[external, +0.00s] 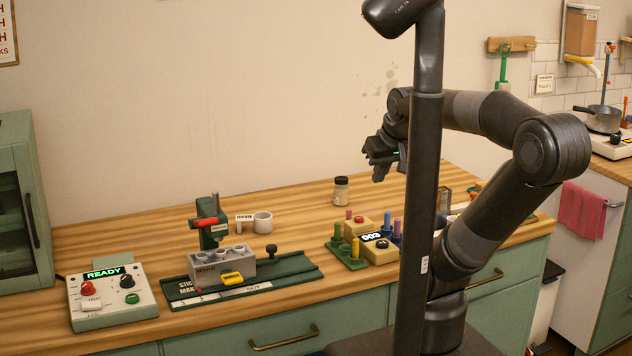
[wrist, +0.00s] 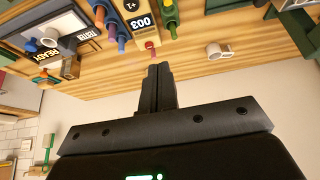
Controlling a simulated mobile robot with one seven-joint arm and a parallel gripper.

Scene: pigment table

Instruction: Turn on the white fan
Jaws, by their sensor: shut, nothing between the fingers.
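I cannot make out a white fan in either view. A control box (external: 112,297) with a lit READY display, a red button, a black knob, a green button and a white switch stands at the left front of the counter; its small labels are too blurred to read. My gripper (external: 380,172) is above the right half of the counter, far from that box. In the wrist view my gripper's fingers (wrist: 158,70) are together and empty, with a small red knob (wrist: 150,46) seen just past their tips.
A grey mould block (external: 222,267) on a green tray, a white mug (external: 263,222) and a jar (external: 341,190) are on the wooden counter. A 003 counter box (external: 376,240) stands among coloured pegs. A green cabinet (external: 15,205) is at far left. The back strip is mostly clear.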

